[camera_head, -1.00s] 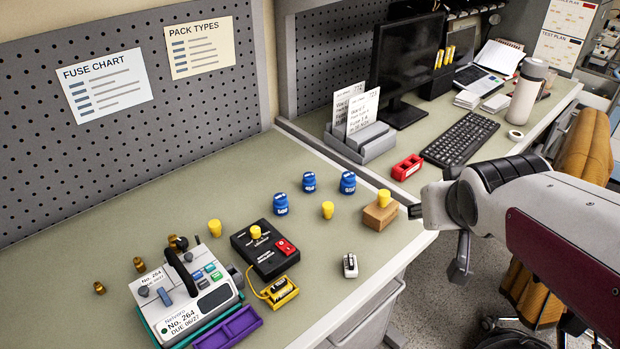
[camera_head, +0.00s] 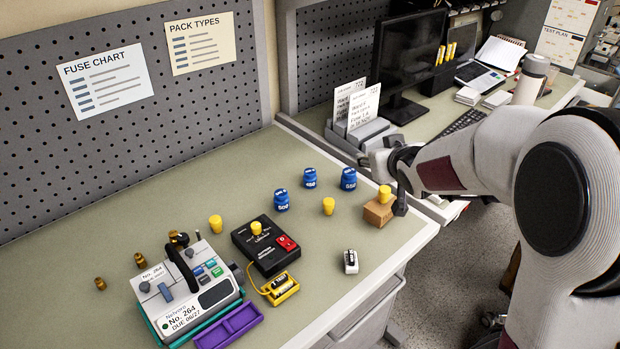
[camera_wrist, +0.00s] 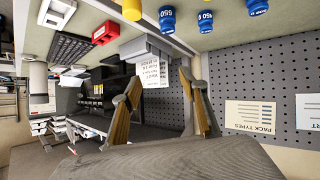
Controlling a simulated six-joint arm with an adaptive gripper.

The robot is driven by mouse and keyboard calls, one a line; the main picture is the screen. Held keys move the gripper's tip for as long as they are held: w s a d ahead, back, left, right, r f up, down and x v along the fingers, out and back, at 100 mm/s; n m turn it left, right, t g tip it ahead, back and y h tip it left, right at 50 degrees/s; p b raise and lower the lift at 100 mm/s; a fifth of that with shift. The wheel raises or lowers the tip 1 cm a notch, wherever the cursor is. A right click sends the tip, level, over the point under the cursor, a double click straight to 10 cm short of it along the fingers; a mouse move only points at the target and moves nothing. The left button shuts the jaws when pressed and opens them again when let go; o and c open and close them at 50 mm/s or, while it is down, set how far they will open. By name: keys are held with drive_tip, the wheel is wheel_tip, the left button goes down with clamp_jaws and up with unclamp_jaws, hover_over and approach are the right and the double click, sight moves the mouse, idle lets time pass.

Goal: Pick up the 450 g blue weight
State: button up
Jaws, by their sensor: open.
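Three small blue weights stand upright on the green bench top in the head view: a right one (camera_head: 348,179), a back one (camera_head: 310,177) and a left one (camera_head: 281,200). Their labels are too small to read surely, so I cannot tell which is the 450 g one. In the wrist view, the right weight (camera_wrist: 167,18), back weight (camera_wrist: 206,20) and left weight (camera_wrist: 256,6) show upside down along the top edge. My gripper (camera_wrist: 158,84) is open and empty, its fingers spread. In the head view my gripper (camera_head: 390,172) is right of the weights, touching none.
A yellow weight (camera_head: 328,206) stands in front of the blue ones. A card holder (camera_head: 365,138) stands behind. A black tester (camera_head: 265,247) and pump (camera_head: 188,290) are left.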

drive_tip(key=w+a+f+n+y, duration=0.1)
drive_tip(key=w+a+f+y, duration=0.2)
drive_tip(key=w+a+f, duration=0.3)
drive_tip(key=n+y, duration=0.2)
drive_tip(key=y, duration=0.1)
approach(313, 174)
drive_tip(key=x, duration=0.4)
drive_tip(key=shift+w+r, duration=0.15)
drive_tip(key=shift+r, duration=0.15)
drive_tip(key=shift+x, duration=1.3)
drive_tip(key=shift+f, duration=0.1)
drive_tip(key=shift+f+x, duration=0.15)
drive_tip(key=shift+x, duration=1.15)
drive_tip(key=shift+f+x, duration=0.1)
drive_tip(key=shift+x, duration=1.2)
clamp_jaws()
